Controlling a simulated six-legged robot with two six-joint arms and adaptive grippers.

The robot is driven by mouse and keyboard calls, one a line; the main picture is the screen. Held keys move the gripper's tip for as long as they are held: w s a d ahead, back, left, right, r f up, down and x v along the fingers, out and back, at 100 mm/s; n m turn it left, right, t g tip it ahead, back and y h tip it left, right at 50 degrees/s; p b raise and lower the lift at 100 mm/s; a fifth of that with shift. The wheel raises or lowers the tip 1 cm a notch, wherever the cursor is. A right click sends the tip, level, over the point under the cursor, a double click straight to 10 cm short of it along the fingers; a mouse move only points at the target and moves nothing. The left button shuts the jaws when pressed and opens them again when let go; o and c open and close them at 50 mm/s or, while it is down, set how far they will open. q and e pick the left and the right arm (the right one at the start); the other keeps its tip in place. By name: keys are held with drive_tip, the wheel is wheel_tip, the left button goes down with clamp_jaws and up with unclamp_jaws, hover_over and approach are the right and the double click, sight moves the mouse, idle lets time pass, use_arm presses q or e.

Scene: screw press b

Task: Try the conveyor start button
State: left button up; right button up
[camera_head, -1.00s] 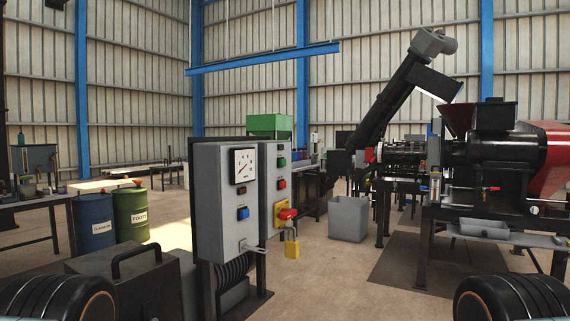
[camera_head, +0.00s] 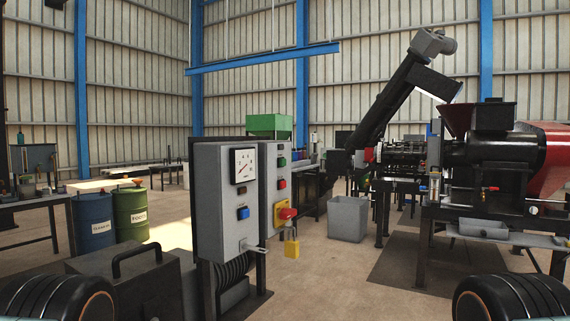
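A grey control panel with an ammeter-like gauge (camera_head: 243,165) stands in the middle-left, with a dark indicator and a blue button (camera_head: 243,213) below the gauge. A second grey box (camera_head: 267,180) stands just behind it, with a green button (camera_head: 282,161), a red button (camera_head: 282,183) and a red knob on a yellow plate (camera_head: 286,213). A yellow padlock (camera_head: 292,249) hangs under the red knob. I cannot tell which button is the conveyor start. Neither gripper is visible; only dark round parts of mine show in the lower corners.
A grey bin (camera_head: 348,218) stands on the floor. Blue (camera_head: 94,221) and green (camera_head: 131,214) drums stand at left. Floor between panel and machine is mostly clear.

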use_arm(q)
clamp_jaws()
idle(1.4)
